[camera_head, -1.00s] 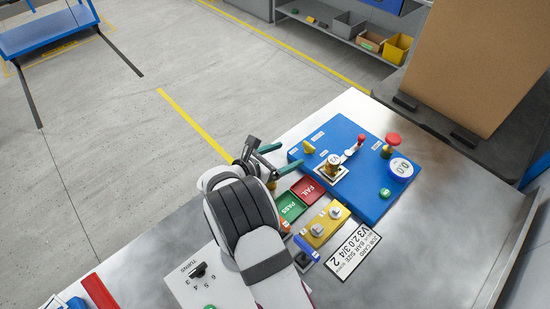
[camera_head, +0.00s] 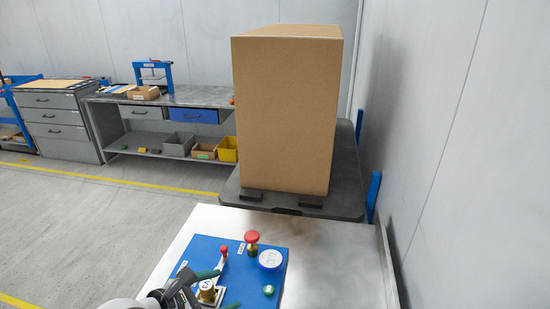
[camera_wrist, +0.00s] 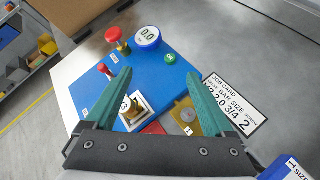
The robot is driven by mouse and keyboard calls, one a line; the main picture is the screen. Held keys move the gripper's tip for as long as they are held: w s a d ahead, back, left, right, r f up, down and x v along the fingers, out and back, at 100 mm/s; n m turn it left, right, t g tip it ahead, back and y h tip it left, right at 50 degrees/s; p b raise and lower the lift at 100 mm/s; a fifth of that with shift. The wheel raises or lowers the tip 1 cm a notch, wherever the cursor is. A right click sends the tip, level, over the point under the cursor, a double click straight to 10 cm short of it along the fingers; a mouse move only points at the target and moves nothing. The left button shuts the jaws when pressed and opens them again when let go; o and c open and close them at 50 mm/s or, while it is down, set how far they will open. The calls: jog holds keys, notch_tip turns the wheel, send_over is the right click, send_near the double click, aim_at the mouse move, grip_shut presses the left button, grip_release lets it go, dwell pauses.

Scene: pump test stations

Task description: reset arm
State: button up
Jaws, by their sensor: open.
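My gripper (camera_head: 224,289) shows at the bottom of the head view, over the near left part of the blue test panel (camera_head: 235,262). In the wrist view its two green fingers (camera_wrist: 160,76) are spread apart with nothing between them. The panel carries a brass valve (camera_wrist: 132,110), a red-knobbed lever (camera_wrist: 104,69), a red mushroom button (camera_wrist: 114,36), a green button (camera_wrist: 170,58) and a round gauge (camera_wrist: 147,37) reading 0.0. In the head view the brass valve (camera_head: 208,291) is close to the fingers. I cannot tell whether they touch it.
A large cardboard box (camera_head: 283,115) stands on a dark platform (camera_head: 345,180) behind the metal table (camera_head: 335,260). A wall (camera_head: 450,150) closes the right side.

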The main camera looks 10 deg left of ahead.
jog(key=s+d+r+m+g+h, duration=0.1)
jog(key=s+d+r+m+g, duration=0.15)
jog(key=d+m, duration=0.5)
jog(key=s+d+r+m+g, duration=0.1)
jog(key=d+r+m+g, duration=0.25)
jog(key=d, duration=0.75)
jog(key=s+d+r+m+g+y, duration=0.1)
jog(key=s+d+m+g+y, duration=0.25)
jog(key=s+d+m, duration=0.7)
jog(key=s+a+m+y, duration=0.3)
jog(key=s+m+y, duration=0.1)
jog(key=s+m, duration=0.4)
jog(key=shift+s+f+m, duration=0.2)
jog(key=shift+s+m, duration=0.15)
jog(key=shift+m, duration=0.8)
jog(key=shift+g+y, duration=0.25)
